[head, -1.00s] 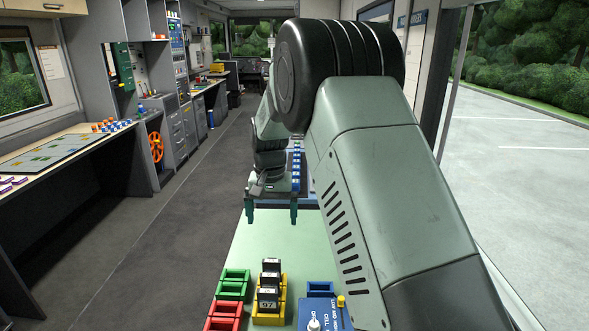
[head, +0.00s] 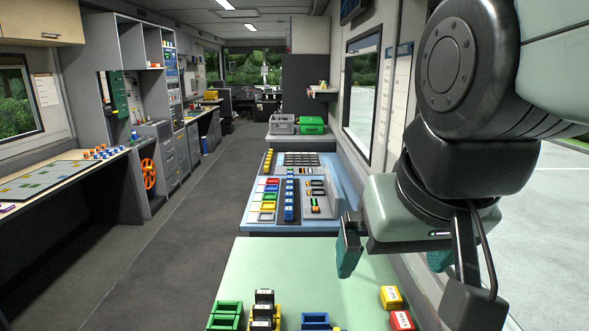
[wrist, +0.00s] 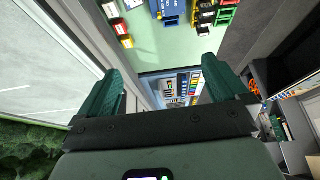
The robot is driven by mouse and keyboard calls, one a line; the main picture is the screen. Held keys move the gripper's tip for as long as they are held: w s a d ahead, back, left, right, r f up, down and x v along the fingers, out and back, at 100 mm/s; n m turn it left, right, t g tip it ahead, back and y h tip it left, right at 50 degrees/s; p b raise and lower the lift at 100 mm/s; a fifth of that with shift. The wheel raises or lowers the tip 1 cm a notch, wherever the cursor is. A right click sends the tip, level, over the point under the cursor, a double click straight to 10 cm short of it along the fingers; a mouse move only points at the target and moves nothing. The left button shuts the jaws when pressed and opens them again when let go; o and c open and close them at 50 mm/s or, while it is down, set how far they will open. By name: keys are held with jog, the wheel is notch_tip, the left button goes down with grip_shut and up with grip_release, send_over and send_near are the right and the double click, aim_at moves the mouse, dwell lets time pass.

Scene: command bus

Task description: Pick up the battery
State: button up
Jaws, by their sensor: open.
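Black blocks with pale labels (head: 264,297) stand in a yellow holder near the front edge of the head view; they also show at the top of the wrist view (wrist: 206,16). A yellow block (head: 391,297) and a red block (head: 402,320), both with white labels, sit at the right of the pale green table (head: 300,270). I cannot tell which of these is the battery. My gripper (head: 395,268) is open and empty, above the table's far right side and apart from every block. Its two green fingers (wrist: 160,72) show nothing between them up close.
A green holder (head: 224,315) and a blue one (head: 315,320) flank the black blocks. Beyond the table is a blue console (head: 300,218) with coloured rows. A window wall (head: 363,98) runs close along the right. The table's middle is clear.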

jog(key=shift+s+d+f, duration=0.1)
jog(key=shift+s+f, duration=0.05)
jog(key=shift+s, duration=0.3)
jog(key=shift+s+d+f, duration=0.1)
jog(key=shift+s, duration=0.3)
jog(key=shift+s+f, duration=0.15)
jog(key=shift+s, duration=0.15)
jog(key=shift+c, duration=0.8)
jog(key=shift+s+d+f, duration=0.1)
jog(key=shift+s, duration=0.05)
jog(key=shift+c, duration=1.4)
jog(key=c, duration=0.7)
